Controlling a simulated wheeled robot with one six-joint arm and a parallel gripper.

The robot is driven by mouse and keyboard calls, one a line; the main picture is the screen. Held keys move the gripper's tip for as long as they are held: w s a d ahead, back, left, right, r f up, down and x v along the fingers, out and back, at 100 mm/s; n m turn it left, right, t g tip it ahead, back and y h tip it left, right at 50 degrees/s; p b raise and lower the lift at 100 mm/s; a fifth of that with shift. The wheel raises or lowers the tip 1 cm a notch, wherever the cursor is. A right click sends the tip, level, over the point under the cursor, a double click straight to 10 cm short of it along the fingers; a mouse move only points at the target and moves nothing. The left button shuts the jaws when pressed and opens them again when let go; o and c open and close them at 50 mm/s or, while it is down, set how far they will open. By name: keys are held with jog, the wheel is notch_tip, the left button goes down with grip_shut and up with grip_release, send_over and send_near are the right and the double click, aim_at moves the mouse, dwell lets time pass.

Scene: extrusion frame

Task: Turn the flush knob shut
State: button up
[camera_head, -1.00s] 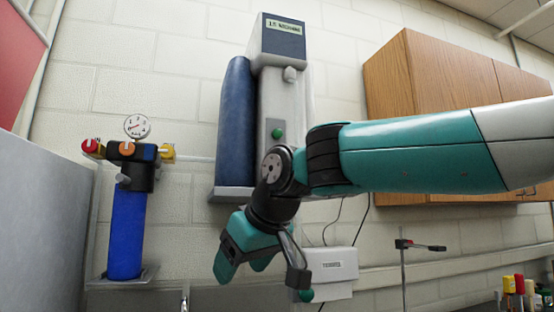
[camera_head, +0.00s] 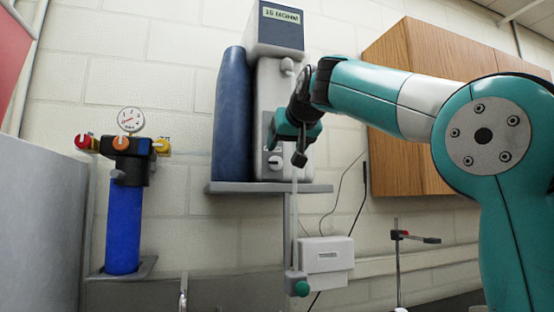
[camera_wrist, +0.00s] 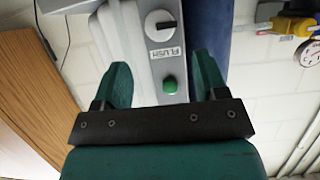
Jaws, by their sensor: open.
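The flush knob (camera_wrist: 163,24) is a pale round dial with a dark bar, beside a "FLUSH" label on the grey front panel of the white wall unit (camera_head: 268,95). In the wrist view its bar lies roughly crosswise. The knob also shows in the head view (camera_head: 275,162), just below my gripper (camera_head: 289,146). A green button (camera_wrist: 170,84) sits on the same panel; my gripper hides it in the head view. In the wrist view my gripper (camera_wrist: 162,72) is open and empty, its fingers on either side of the panel, with the knob beyond the fingertips.
A blue cylinder (camera_head: 230,118) stands left of the unit on a grey shelf (camera_head: 225,187). A blue filter with valves and gauge (camera_head: 123,225) hangs further left. A wooden cabinet (camera_head: 415,50) is to the right. A pale rod with a green end (camera_head: 300,288) hangs below.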

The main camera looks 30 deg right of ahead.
aim_at(277, 160)
jog(key=p+x, duration=0.1)
jog(key=x, duration=0.7)
jog(key=shift+w+p, duration=0.1)
jog(key=shift+p, duration=0.3)
jog(key=shift+c, duration=0.5)
jog(key=c, duration=0.8)
